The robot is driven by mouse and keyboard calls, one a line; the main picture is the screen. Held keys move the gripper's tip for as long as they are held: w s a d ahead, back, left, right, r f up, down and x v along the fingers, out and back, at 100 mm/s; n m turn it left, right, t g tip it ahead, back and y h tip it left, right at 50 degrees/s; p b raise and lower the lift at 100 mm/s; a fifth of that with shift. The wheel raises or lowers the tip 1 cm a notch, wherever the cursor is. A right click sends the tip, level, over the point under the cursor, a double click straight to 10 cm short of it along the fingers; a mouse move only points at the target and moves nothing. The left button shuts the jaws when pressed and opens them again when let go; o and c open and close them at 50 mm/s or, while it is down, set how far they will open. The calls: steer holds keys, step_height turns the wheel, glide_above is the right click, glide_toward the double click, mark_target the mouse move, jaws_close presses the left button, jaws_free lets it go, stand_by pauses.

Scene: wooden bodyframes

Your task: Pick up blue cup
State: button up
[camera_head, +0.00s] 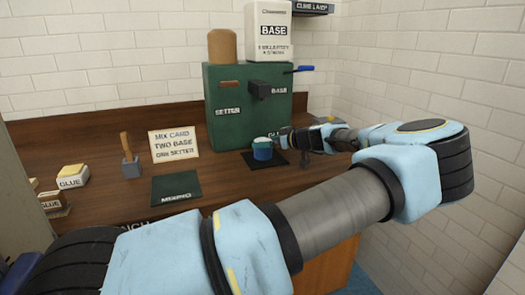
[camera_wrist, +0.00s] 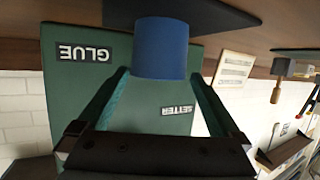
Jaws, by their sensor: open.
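The blue cup (camera_head: 262,151) stands upright on a small black pad on the wooden counter, in front of the green machine; its top looks pale. My gripper (camera_head: 285,141) is just right of the cup. In the wrist view, which is upside down, the cup (camera_wrist: 160,48) is centred just past or between the fingertips of my gripper (camera_wrist: 159,75). The fingers are spread wide and empty. I cannot tell whether either finger touches the cup.
The green machine (camera_head: 228,128) stands close behind the cup, with a blue-handled lever (camera_head: 304,69). A glue box (camera_head: 72,178) is further left. A brick wall bounds the right.

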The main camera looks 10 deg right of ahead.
mark_target(257, 141)
steer(key=p+x, duration=0.3)
steer(key=x, duration=0.2)
steer(key=shift+w, duration=0.25)
steer(key=shift+w+a+f, duration=0.15)
steer(key=shift+w, duration=0.1)
steer(key=c, duration=1.5)
steer(key=shift+s+b, duration=0.15)
steer(key=shift+b, duration=0.15)
